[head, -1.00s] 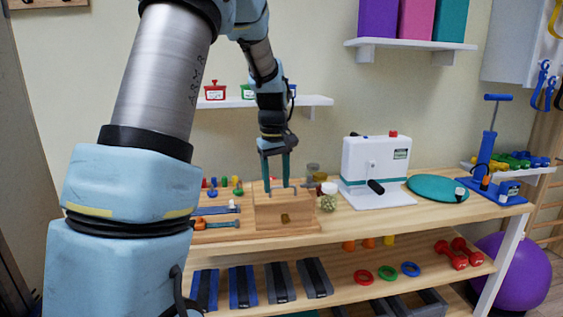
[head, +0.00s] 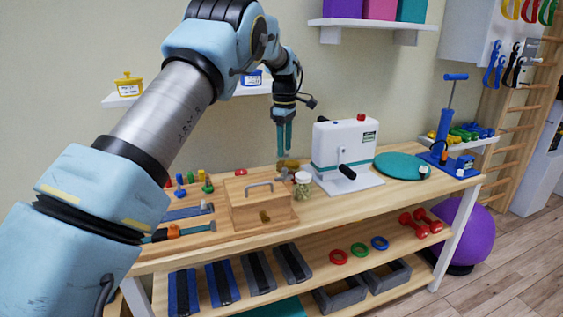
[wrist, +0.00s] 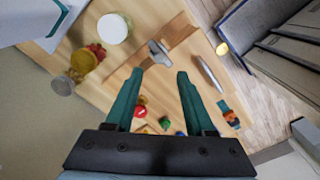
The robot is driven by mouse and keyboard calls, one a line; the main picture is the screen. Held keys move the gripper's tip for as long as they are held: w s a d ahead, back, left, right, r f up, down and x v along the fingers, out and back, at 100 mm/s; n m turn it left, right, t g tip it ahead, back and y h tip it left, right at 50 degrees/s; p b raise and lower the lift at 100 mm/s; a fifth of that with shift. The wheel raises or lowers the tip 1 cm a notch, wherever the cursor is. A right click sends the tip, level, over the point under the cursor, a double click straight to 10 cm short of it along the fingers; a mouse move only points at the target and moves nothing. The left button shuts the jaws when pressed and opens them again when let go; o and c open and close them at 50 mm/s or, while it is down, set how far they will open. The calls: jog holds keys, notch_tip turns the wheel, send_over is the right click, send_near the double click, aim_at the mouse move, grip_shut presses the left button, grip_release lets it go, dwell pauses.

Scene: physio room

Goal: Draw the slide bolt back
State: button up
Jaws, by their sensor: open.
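My gripper (head: 285,150) is open and empty, its teal fingers pointing down above the back of the bench, behind and right of the wooden box (head: 243,212). In the wrist view the open fingers (wrist: 155,72) have nothing between them. The box has a grey handle (head: 259,187) on top and a small brass fitting (head: 265,216) on its front. Left of it lies a grey-blue bar with a pale knob (head: 204,206), above an orange-and-blue piece (head: 180,230). I cannot tell for certain which of these is the slide bolt.
A lidded jar (head: 303,187) stands right of the box, with an amber jar (wrist: 88,60) behind. A white crank machine (head: 345,150) stands further right. Coloured pegs (head: 195,183) are at the left. Dumbbells (head: 420,222) and rings lie on the shelf below.

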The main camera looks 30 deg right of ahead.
aim_at(284, 174)
notch_tip(284, 174, down, 7)
jog(key=shift+r+p, duration=0.1)
jog(key=shift+p, duration=0.8)
grip_shut()
dwell(0.8)
